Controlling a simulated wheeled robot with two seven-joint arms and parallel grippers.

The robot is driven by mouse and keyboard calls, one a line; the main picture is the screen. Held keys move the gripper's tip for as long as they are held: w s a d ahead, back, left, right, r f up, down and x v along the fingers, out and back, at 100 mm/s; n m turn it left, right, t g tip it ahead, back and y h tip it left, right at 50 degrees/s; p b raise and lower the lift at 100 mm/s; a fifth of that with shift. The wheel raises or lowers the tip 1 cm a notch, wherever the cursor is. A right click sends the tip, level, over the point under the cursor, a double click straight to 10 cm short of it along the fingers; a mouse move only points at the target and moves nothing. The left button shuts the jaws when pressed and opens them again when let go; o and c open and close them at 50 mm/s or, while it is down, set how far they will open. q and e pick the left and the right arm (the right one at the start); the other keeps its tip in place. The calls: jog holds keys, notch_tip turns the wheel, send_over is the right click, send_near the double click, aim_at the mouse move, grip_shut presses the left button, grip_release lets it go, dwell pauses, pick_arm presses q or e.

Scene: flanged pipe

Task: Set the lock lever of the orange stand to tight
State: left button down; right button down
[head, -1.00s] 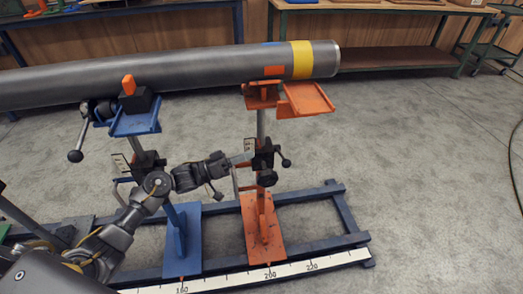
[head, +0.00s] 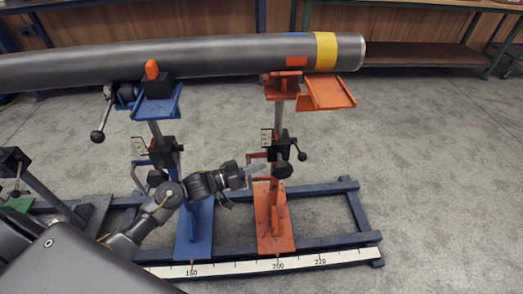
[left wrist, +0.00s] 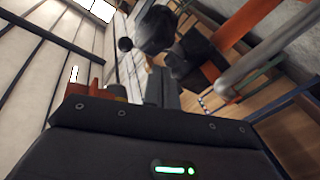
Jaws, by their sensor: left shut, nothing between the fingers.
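The orange stand (head: 271,232) stands on the right of the blue base frame. A dark clamp block (head: 281,148) sits on its post, with a black ball-ended handle (head: 302,156) on its right. A small pale plate (head: 266,138) is at the block's left. A thin rod (head: 251,156) shows just left of the block; I cannot tell its exact setting. My left gripper (head: 263,169) is shut and empty, just below and left of the block. In the left wrist view its closed fingers (left wrist: 162,88) point at blurred dark knobs (left wrist: 156,28). My right gripper is out of view.
A long grey pipe (head: 180,60) with a yellow band lies across the stands. A blue stand (head: 194,230) is left of the orange one, close to my left arm. A white scale (head: 300,261) runs along the frame's front. Floor to the right is clear.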

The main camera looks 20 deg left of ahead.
pick_arm(q)
jog(key=s+f+n+y, duration=0.1)
jog(key=s+f+y, duration=0.5)
jog(key=f, duration=0.1)
jog(key=s+a+f+g+y, duration=0.1)
jog(key=s+f+g+y, duration=0.2)
jog(key=s, duration=0.8)
jog(key=s+a+f+g+y, duration=0.1)
jog(key=s+f+g, duration=0.3)
jog(key=s, duration=0.7)
jog(key=g+y, duration=0.1)
jog(key=g, duration=0.1)
jog(key=shift+s+f+g+y, duration=0.15)
jog(key=shift+s+g+y, duration=0.15)
jog(key=shift+g+y, duration=0.1)
jog(key=shift+s, duration=0.1)
